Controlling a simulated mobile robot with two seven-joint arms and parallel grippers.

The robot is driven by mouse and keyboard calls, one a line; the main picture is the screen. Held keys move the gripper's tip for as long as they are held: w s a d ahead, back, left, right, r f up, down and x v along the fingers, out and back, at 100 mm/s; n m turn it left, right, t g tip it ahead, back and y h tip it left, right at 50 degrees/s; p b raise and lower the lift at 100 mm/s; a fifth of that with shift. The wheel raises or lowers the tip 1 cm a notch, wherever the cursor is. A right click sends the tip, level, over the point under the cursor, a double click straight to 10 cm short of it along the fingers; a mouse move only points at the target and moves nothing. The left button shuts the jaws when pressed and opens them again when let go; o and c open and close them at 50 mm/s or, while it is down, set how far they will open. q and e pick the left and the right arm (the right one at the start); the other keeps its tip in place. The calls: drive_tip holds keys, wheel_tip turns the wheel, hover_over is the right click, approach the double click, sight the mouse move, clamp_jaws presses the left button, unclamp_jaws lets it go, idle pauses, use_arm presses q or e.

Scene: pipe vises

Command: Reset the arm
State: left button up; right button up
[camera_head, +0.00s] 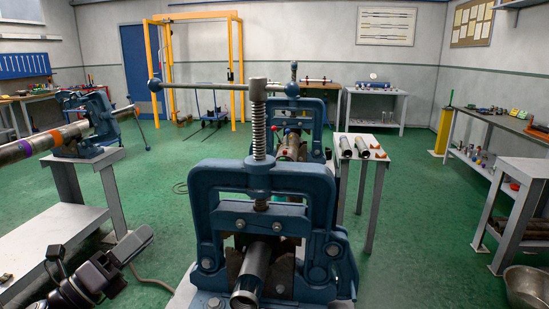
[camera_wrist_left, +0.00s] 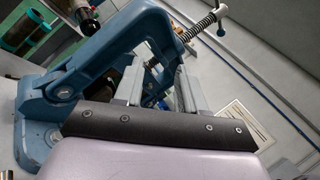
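My left gripper (camera_head: 95,272) is low at the left of the head view, in front of a white bench and left of the nearest blue pipe vise (camera_head: 262,195). In the left wrist view its two grey fingers (camera_wrist_left: 160,90) stand apart with nothing gripped between them. A blue vise frame (camera_wrist_left: 100,65) and its screw (camera_wrist_left: 205,22) show beyond the fingers; I cannot tell how far away they are. The nearest vise has a metal pipe (camera_head: 252,272) lying in its jaws, open end toward me. My right gripper is not in view.
Another vise (camera_head: 90,118) at the left holds a banded pipe (camera_head: 42,145). A third vise (camera_head: 297,118) stands behind the nearest one. Two short pipes (camera_head: 354,147) lie on a small table. A metal bucket (camera_head: 526,287) is at the lower right. Green floor (camera_head: 420,230) is open at right.

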use_arm(q)
drive_tip(key=s+d+f+n+g+y, duration=0.2)
drive_tip(key=s+f+n+y, duration=0.3)
drive_tip(key=s+f+n, duration=0.7)
drive_tip(key=s+d+f+n+g+y, duration=0.3)
drive_tip(key=s+f+n+y, duration=0.3)
drive_tip(key=s+f+n, duration=0.6)
wheel_tip(320, 180, down, 8)
drive_tip(key=n+g, duration=0.1)
drive_tip(key=n, duration=0.7)
drive_tip(key=shift+s+g+p, duration=0.3)
drive_tip(key=shift+g, duration=0.1)
drive_tip(key=shift+d+f, duration=0.1)
